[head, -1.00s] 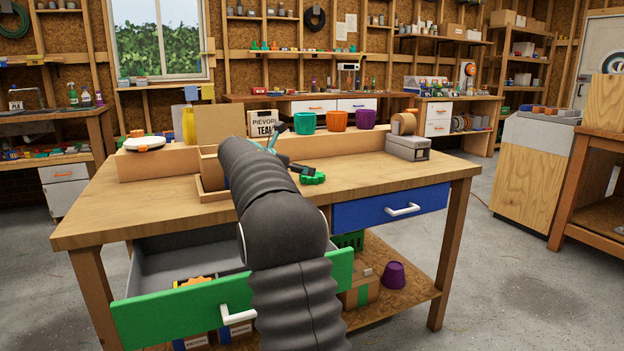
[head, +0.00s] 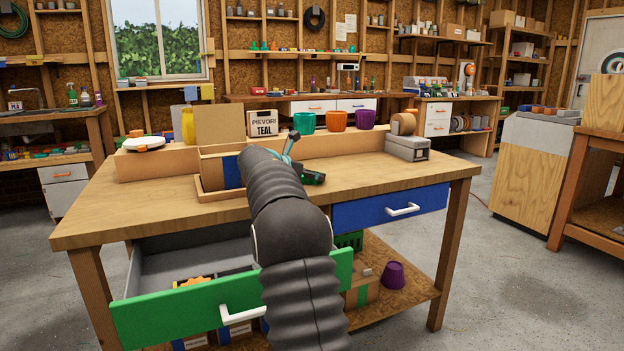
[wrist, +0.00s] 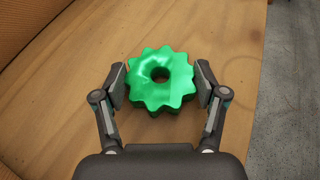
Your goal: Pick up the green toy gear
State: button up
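The green toy gear (wrist: 160,92) lies on the wooden workbench top. In the wrist view it sits between the two fingers of my gripper (wrist: 160,88), with a finger on each side. The fingers are apart and a narrow gap shows beside the gear on each side. In the head view my gripper (head: 306,171) is low over the bench top, and the gear is mostly hidden behind it and my arm.
The workbench (head: 400,180) has an open green-fronted drawer (head: 180,312) and a shut blue drawer (head: 370,213). A teal cup (head: 305,122), orange cup (head: 336,121) and purple cup (head: 365,119) stand on the rear ledge. A grey tape dispenser (head: 407,148) stands at right.

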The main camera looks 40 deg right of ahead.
jog(key=shift+c, duration=1.4)
jog(key=shift+r, duration=0.1)
